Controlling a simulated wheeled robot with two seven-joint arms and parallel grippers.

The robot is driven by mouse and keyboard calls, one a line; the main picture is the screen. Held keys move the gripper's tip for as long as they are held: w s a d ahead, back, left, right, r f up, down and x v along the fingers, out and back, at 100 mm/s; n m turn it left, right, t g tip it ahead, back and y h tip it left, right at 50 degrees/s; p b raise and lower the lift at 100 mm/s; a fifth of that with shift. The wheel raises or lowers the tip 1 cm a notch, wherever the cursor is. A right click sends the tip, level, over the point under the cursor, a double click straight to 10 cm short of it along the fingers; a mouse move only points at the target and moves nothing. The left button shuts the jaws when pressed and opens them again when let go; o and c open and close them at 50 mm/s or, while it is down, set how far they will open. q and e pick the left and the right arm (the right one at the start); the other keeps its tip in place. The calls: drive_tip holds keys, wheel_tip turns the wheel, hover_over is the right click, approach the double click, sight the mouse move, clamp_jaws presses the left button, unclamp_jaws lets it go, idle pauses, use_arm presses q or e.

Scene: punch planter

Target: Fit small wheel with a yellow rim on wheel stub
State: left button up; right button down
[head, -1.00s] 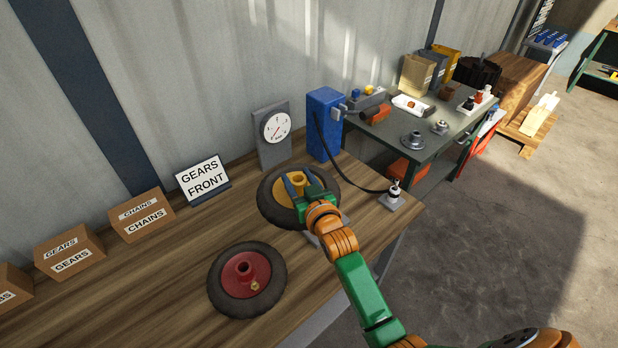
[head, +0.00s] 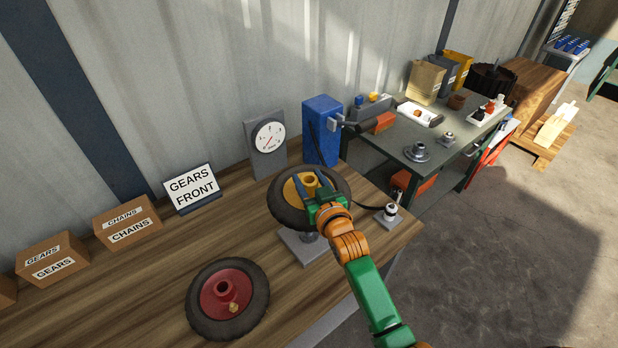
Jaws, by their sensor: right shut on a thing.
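The small wheel with a yellow rim (head: 289,205) has a black tyre and a yellow hub with a central hole. My right gripper (head: 312,189) is shut on its hub, with the fingers at the hub's side. The wheel is held nearly flat, over a grey stand (head: 300,246) on the bench. The wheel stub on this stand shows only in part, just under the tyre; its top is hidden by the wheel and gripper. I cannot tell whether wheel and stub touch. My left gripper is not in view.
A wheel with a red rim (head: 213,289) lies flat on the wooden bench (head: 155,290) at front left. A blue pump (head: 322,133) and a gauge (head: 268,140) stand behind the held wheel. A hose runs to a fitting (head: 390,214) at the right edge.

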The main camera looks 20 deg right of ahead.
sight(310, 194)
wheel_tip(310, 194, down, 4)
drive_tip(key=b, duration=0.3)
drive_tip(key=shift+f+b, duration=0.35)
drive_tip(key=shift+f, duration=0.1)
drive_tip(key=shift+s+p, duration=0.1)
drive_tip(key=shift+p, duration=0.5)
idle(1.0)
drive_tip(key=shift+f+b, duration=3.55)
drive_tip(key=shift+f, duration=0.65)
drive_tip(key=shift+c, duration=0.9)
unclamp_jaws()
drive_tip(key=shift+s+a, duration=0.1)
drive_tip(key=shift+s+f, duration=0.1)
drive_tip(key=shift+f, duration=0.05)
drive_tip(key=shift+s, duration=0.15)
drive_tip(key=s+r+p, duration=0.1)
drive_tip(key=s, duration=0.5)
drive_tip(key=shift+s+r, duration=0.2)
drive_tip(key=shift+s, duration=0.15)
